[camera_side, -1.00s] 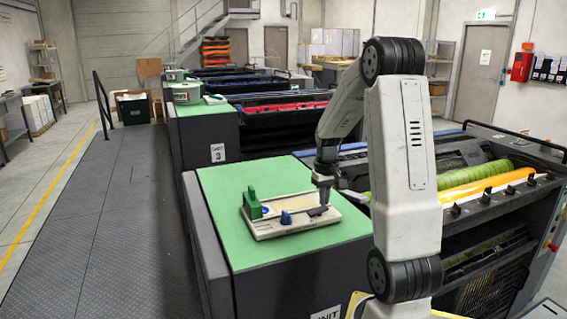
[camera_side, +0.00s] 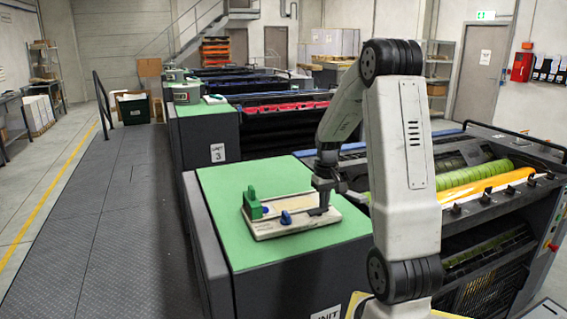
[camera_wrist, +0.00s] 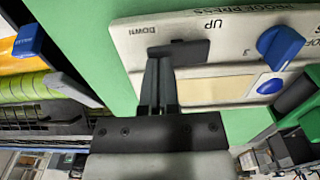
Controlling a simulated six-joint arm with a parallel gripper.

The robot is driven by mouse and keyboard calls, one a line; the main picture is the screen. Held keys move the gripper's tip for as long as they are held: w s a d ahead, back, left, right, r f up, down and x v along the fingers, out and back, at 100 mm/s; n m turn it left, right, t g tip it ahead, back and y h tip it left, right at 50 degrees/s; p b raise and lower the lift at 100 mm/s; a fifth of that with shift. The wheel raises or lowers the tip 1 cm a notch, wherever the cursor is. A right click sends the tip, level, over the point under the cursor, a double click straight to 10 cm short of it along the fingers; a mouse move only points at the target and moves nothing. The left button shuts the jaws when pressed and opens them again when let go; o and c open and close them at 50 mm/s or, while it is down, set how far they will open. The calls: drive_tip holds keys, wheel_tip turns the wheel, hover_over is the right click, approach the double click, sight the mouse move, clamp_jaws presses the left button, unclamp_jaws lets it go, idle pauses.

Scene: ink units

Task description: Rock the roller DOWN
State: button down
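A pale control panel (camera_side: 330,221) lies on the green top of the near unit, and it fills the upper wrist view (camera_wrist: 225,88). Its dark rocker (camera_wrist: 190,49) lies between the printed words DOWN and UP. My gripper (camera_wrist: 158,57) has its two slim fingers together with nothing between them. The fingertips are at the DOWN end of the rocker and appear to touch it. In the side view my gripper (camera_side: 319,211) points down over the right part of the panel and hides most of the rocker. The rocker's tilt is hard to tell.
A blue knob (camera_side: 286,217) stands on the panel left of my gripper, and a green block (camera_side: 252,203) stands at its left end. Orange and green rollers (camera_side: 480,186) lie to the right. The green top (camera_side: 230,185) is otherwise clear.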

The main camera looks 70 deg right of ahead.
drive_tip(key=shift+f, duration=0.2)
drive_tip(key=shift+r, duration=3.5)
